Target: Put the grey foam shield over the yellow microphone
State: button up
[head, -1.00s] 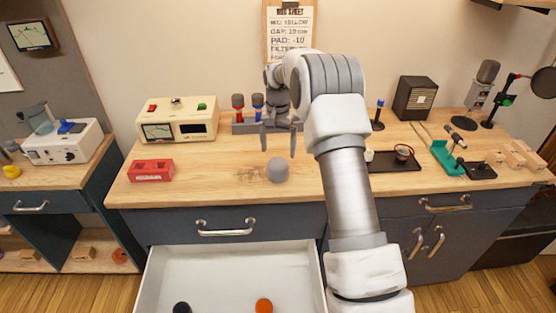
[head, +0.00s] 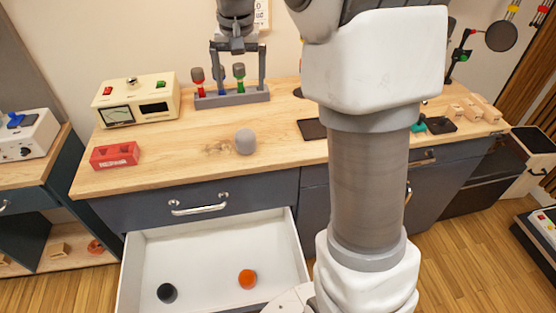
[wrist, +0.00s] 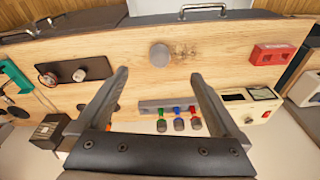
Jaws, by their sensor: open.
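The grey foam shield (head: 245,141), a rounded grey piece, stands on the wooden bench near its front edge. It also shows in the wrist view (wrist: 161,55), beyond my fingertips and in line with the gap between them. My gripper (head: 238,84) is open and empty, pointing down above the bench. In the head view its fingers overlap the microphone rack (head: 232,98); in the wrist view (wrist: 159,75) they are spread wide. The rack holds red (head: 198,77), blue (head: 221,78) and green (head: 239,73) banded microphones. I cannot make out a yellow microphone.
Below the shield an open white drawer (head: 205,250) holds a black foam piece (head: 167,293) and an orange one (head: 246,279). A red box (head: 115,154) and a cream meter unit (head: 137,102) stand at left. A dark tray (head: 312,129) lies right, partly behind my arm.

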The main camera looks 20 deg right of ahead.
jog(key=s+a+r+n+t, duration=0.1)
jog(key=s+r, duration=0.1)
jog(key=s, duration=0.5)
jog(key=s+a+r+n+t, duration=0.1)
jog(key=s+r, duration=0.2)
jog(key=s, duration=0.4)
jog(key=s+f+n, duration=0.1)
jog(key=s+f, duration=0.1)
jog(key=s, duration=0.4)
jog(key=s+f+n+t, duration=0.1)
jog(key=s+f, duration=0.1)
jog(key=s, duration=0.5)
jog(key=shift+a+f+t, duration=0.2)
jog(key=shift+f+t, duration=0.1)
jog(key=shift+s, duration=0.1)
